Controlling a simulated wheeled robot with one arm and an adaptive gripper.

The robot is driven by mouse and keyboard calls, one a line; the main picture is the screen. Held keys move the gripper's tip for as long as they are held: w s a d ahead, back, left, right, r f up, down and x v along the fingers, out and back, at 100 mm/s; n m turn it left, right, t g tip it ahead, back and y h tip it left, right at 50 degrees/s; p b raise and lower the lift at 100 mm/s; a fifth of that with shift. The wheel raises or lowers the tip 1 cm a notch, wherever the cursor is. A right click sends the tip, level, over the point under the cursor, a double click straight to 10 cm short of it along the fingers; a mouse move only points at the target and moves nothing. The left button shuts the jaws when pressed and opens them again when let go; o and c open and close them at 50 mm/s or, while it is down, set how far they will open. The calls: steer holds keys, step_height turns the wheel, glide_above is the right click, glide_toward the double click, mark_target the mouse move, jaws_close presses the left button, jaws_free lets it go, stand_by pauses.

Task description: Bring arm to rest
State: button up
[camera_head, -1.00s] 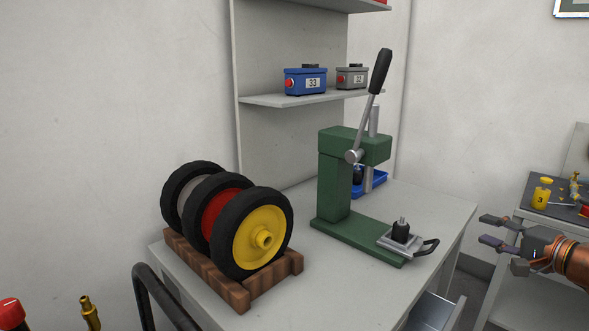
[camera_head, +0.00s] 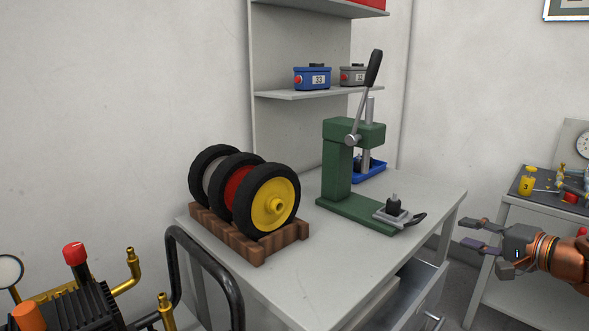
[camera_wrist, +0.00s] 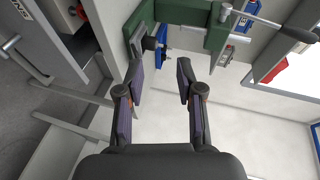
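My gripper (camera_head: 470,234) is at the right of the head view, in front of the right-hand bench and apart from everything. It is open and empty. In the wrist view my gripper (camera_wrist: 158,82) shows its two fingers spread with nothing between them. My orange and dark arm comes in from the right edge of the head view. The green press (camera_head: 338,175) stands on the grey table and also shows beyond the fingers in the wrist view (camera_wrist: 165,15).
The grey table (camera_head: 330,255) bears a wooden rack (camera_head: 262,250) with wheels, including a yellow-hubbed wheel (camera_head: 270,205). A metal block (camera_head: 392,215) with a handle sits at the press. A compressor (camera_head: 75,305) and black handle frame (camera_head: 180,250) stand at lower left. An open drawer (camera_head: 420,290) juts out.

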steer(key=s+a+f+n+g+b, duration=0.2)
steer(key=s+a+f+n+g, duration=0.35)
steer(key=a, duration=0.55)
steer(key=s+a+f+n+g+b, duration=0.35)
steer(key=s+a+f, duration=0.25)
steer(key=a+f, duration=0.45)
steer(key=s+d+f+n+g+h+b, duration=0.1)
steer(key=s+f+g+h+b, duration=0.2)
steer(key=s+f, duration=0.5)
steer(key=s+d+f+n+g+h+b, duration=0.1)
steer(key=s+f+g+h, duration=0.3)
steer(key=s, duration=0.8)
step_height(320, 180, up, 26)
steer(key=s+p, duration=0.2)
steer(key=p, duration=2.2)
steer(key=shift+d+f+t, duration=0.2)
steer(key=shift+d+t, duration=0.15)
steer(key=shift+t, duration=0.05)
